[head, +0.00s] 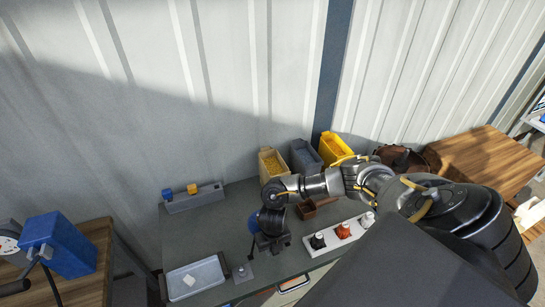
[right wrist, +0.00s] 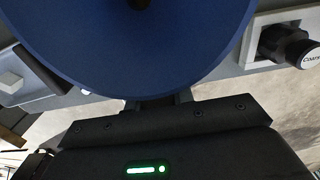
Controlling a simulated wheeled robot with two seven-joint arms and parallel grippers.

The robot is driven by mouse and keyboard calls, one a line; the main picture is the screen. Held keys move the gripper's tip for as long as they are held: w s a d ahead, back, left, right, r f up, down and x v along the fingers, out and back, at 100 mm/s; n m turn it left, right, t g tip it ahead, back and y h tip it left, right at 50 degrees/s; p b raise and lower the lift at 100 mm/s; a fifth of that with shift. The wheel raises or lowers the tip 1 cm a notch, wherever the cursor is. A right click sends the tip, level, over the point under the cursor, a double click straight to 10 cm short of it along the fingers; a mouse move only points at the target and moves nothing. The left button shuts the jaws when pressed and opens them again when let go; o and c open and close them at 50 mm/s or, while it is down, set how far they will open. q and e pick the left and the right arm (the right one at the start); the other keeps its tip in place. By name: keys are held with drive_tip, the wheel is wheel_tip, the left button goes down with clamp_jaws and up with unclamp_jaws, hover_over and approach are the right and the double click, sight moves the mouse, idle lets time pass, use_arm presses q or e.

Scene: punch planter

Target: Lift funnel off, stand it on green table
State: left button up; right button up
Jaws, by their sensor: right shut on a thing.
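The blue funnel (head: 254,222) shows only in part in the head view, beside and behind my right gripper (head: 271,243). In the right wrist view the funnel (right wrist: 150,60) fills the top as a wide blue cone with a dark opening. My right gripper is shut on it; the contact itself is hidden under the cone. The dark grey-green table (head: 215,235) lies below. I cannot tell whether the funnel touches anything underneath. My left gripper is in neither view.
A grey tray (head: 170,284) with a white piece and a small grey block (head: 243,273) stand at the front left. A white holder (head: 328,245) with dark, red and white items is on the right. Several bins, including a yellow one (head: 334,148), line the back. The table's left-middle is clear.

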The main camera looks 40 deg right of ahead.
drive_tip(key=shift+r+p, duration=3.65)
drive_tip(key=shift+r, duration=0.3)
clamp_jaws()
drive_tip(key=shift+r, duration=1.05)
